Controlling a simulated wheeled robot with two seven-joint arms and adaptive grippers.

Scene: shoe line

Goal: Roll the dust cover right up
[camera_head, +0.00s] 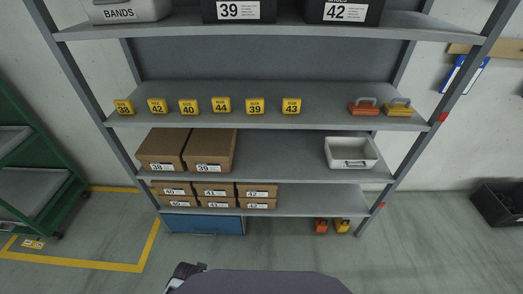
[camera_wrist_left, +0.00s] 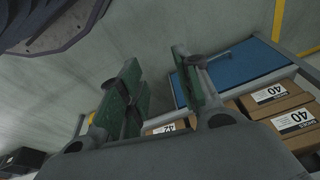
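No cover that I can name for certain shows. A flat blue panel (camera_head: 203,224) with a grey edge sits under the lowest shelf at the left; I cannot tell whether it is the dust cover or a drawer. It also shows in the left wrist view (camera_wrist_left: 240,72), with a thin grey bar near its far edge. My left gripper (camera_wrist_left: 156,62) is open and empty, its green-padded fingers apart, with the panel beyond them. In the head view a dark part of my left gripper (camera_head: 187,271) shows at the bottom edge, in front of the rack. My right gripper is out of view.
The grey rack's lower shelf (camera_head: 320,200) holds several brown shoe boxes (camera_head: 213,190) at left. Above are two larger boxes (camera_head: 209,152) and a white bin (camera_head: 351,152). Yellow number tags (camera_head: 221,105) stand higher. A green rack (camera_head: 30,150) is at left. The floor in front is clear.

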